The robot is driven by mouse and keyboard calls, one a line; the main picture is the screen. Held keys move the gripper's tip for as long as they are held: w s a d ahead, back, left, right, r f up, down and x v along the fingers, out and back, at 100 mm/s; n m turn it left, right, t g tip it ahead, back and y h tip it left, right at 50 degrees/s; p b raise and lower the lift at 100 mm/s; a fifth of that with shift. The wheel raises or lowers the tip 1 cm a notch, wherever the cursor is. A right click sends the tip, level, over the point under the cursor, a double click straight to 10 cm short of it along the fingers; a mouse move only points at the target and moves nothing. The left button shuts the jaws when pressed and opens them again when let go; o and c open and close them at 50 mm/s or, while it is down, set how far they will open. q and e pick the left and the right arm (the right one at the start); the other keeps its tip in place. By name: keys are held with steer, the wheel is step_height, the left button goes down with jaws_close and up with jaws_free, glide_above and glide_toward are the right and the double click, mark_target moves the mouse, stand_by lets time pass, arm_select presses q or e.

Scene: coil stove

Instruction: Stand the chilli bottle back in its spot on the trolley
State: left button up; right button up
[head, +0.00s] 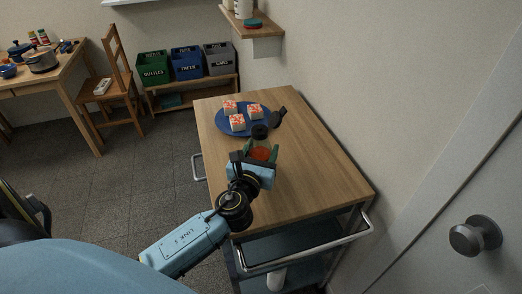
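The chilli bottle (261,144) has a dark cap and red contents and stands upright over the wooden top of the trolley (310,175). My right gripper (261,152) comes from the near side, with its fingers on both sides of the bottle, and looks shut on it. The fingers and wrist hide the lower part of the bottle, so I cannot tell whether its base touches the top. My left gripper is not in view; only a dark piece of mine shows at the left edge.
A blue plate (222,124) with three white-and-red cubes lies just behind the bottle, a dark object (278,117) beside it. The trolley's right half is clear. A metal handle (310,251) runs along its near end. The wall and a door knob (475,237) are at right.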

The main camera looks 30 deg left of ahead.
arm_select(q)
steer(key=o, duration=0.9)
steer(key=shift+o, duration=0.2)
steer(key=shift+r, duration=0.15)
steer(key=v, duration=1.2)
